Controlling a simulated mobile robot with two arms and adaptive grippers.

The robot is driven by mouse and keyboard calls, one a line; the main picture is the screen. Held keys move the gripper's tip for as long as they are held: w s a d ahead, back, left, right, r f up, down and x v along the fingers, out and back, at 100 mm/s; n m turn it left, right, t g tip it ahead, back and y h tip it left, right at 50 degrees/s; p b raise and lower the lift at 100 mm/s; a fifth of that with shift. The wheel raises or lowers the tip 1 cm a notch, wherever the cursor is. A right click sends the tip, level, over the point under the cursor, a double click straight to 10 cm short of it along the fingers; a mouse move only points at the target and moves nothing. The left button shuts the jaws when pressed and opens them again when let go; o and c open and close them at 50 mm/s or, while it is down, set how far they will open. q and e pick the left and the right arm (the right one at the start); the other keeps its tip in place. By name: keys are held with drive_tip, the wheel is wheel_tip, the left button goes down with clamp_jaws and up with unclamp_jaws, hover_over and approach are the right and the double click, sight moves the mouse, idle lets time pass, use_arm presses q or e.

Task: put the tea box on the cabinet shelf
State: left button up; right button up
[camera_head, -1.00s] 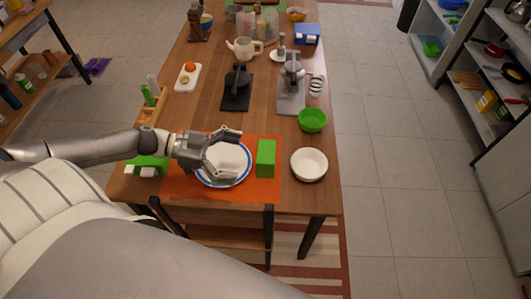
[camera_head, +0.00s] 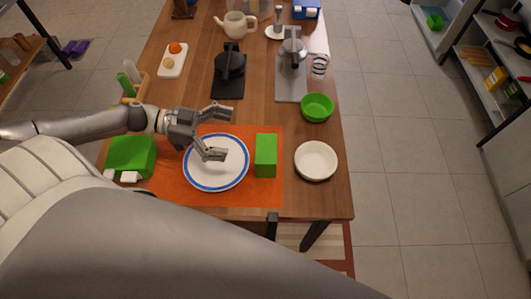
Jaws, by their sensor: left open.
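A plain green box (camera_head: 266,156) stands on the orange mat (camera_head: 240,199), just right of the white plate with a blue rim (camera_head: 217,176); it looks like the tea box, though no label can be read. My left gripper (camera_head: 217,134) is open and empty, above the far part of the plate. Its fingers point right, and a gap separates them from the green box. Cabinet shelves (camera_head: 491,99) stand off the table at the far right, holding a few items.
A white bowl (camera_head: 316,161) and a green bowl (camera_head: 317,107) stand right of the green box. A black press (camera_head: 229,75) and a grey one (camera_head: 292,55) stand farther back. Another green object (camera_head: 131,155) lies left of the plate. Tiled floor (camera_head: 400,170) between table and cabinet is clear.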

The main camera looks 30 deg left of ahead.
sight(265, 148)
use_arm(q)
drive_tip(key=f+b, duration=0.1)
drive_tip(key=f, duration=0.1)
drive_tip(key=f+b, duration=0.1)
drive_tip(key=shift+w+a+f+b, duration=0.15)
drive_tip(key=shift+w+f+b, duration=0.05)
drive_tip(key=shift+f+b, duration=0.15)
drive_tip(key=shift+f, duration=0.25)
drive_tip(key=x, duration=0.4)
drive_tip(key=shift+x, duration=0.75)
drive_tip(key=x, duration=0.4)
drive_tip(key=shift+d+p, duration=0.3)
drive_tip(key=shift+p, duration=0.1)
drive_tip(key=shift+w+d+f, duration=0.15)
drive_tip(key=shift+d, duration=0.25)
drive_tip(key=c, duration=0.9)
drive_tip(key=shift+c, duration=0.8)
